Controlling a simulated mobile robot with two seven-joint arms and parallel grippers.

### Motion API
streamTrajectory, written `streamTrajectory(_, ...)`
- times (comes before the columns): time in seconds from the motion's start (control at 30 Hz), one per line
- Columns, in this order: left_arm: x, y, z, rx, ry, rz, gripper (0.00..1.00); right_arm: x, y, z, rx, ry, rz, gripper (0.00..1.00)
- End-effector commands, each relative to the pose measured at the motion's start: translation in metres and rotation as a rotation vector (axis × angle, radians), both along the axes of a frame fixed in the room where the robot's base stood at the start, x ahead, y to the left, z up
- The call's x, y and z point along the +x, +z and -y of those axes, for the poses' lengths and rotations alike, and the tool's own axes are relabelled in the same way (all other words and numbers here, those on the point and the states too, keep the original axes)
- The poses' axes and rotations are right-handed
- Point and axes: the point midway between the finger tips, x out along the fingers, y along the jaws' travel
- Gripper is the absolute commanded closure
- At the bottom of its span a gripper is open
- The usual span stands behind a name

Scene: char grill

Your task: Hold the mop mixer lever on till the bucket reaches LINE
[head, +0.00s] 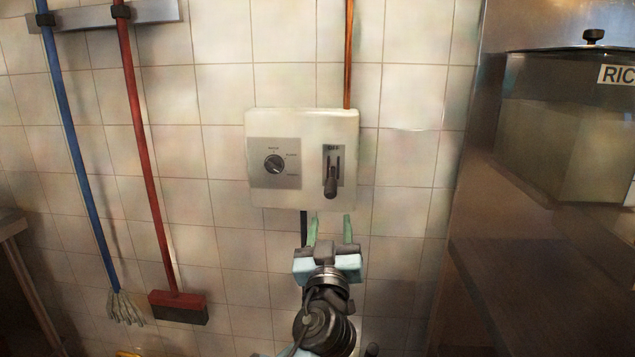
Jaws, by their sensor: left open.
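The mixer panel (304,127) is a cream box on the tiled wall, at the middle of the head view. It bears a black lever (331,184) in a slotted plate on its right side, with the handle at the lower end of the slots. A dark dial (275,165) sits on a grey plate on its left side. My left gripper (330,222) is open and empty, its two green fingers pointing up just below the panel and the lever, apart from the lever in the picture. The bucket and its LINE mark are not in view. My right gripper is not in view.
A blue-handled mop (78,145) and a red-handled broom (148,150) hang from a wall rack (155,11) at left. A copper pipe (348,55) rises above the panel. At right, a steel unit holds a lidded container (562,140) labelled "RIC".

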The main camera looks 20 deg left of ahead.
Motion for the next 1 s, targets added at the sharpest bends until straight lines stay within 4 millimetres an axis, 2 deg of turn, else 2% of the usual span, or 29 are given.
streamTrajectory(0.03, 0.002, 0.014, 0.001, -0.002, 0.003, 0.024, 0.55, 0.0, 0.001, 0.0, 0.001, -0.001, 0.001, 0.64)
streamTrajectory(0.13, 0.003, 0.027, 0.002, -0.008, 0.008, 0.052, 0.55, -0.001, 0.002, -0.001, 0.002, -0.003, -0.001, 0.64)
streamTrajectory(0.47, 0.009, 0.034, 0.0, -0.007, 0.009, 0.06, 0.55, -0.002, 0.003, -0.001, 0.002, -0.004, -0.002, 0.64)
streamTrajectory(0.8, 0.048, 0.052, -0.014, -0.004, 0.01, 0.06, 0.55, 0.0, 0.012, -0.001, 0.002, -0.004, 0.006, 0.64)
streamTrajectory(1.0, 0.065, 0.058, -0.019, -0.005, 0.01, 0.059, 0.55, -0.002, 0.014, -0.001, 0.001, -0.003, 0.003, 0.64)
